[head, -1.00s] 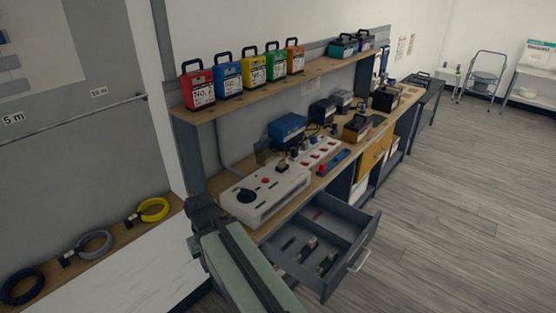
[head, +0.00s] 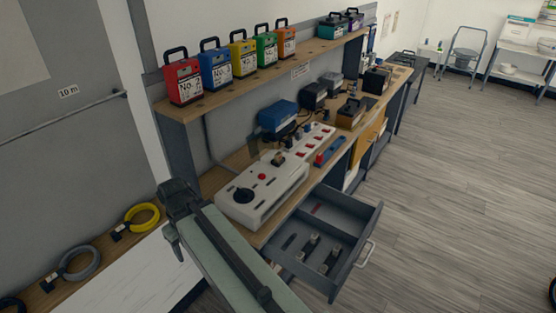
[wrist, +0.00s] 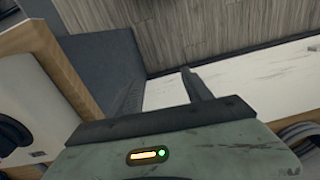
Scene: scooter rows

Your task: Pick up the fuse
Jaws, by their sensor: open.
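The open grey drawer (head: 345,243) under the workbench holds several small pale-and-dark cylinder-like pieces that look like fuses, one of them at the drawer's middle (head: 313,239). A small red piece (head: 316,209) lies in the drawer's back compartment. Which piece is the task's fuse I cannot tell. My gripper (head: 173,225) is left of the drawer, beside the bench's near end, and appears empty. In the wrist view my gripper (wrist: 162,88) has its two dark fingers apart, over a white panel and the floor. No fuse shows in that view.
A white control panel (head: 240,207) with a black knob sits on the bench above the drawer. Colored No.-labelled cases (head: 183,82) stand on the shelf. Cable coils (head: 142,217) lie on the ledge at left. The floor (head: 450,190) at right is clear.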

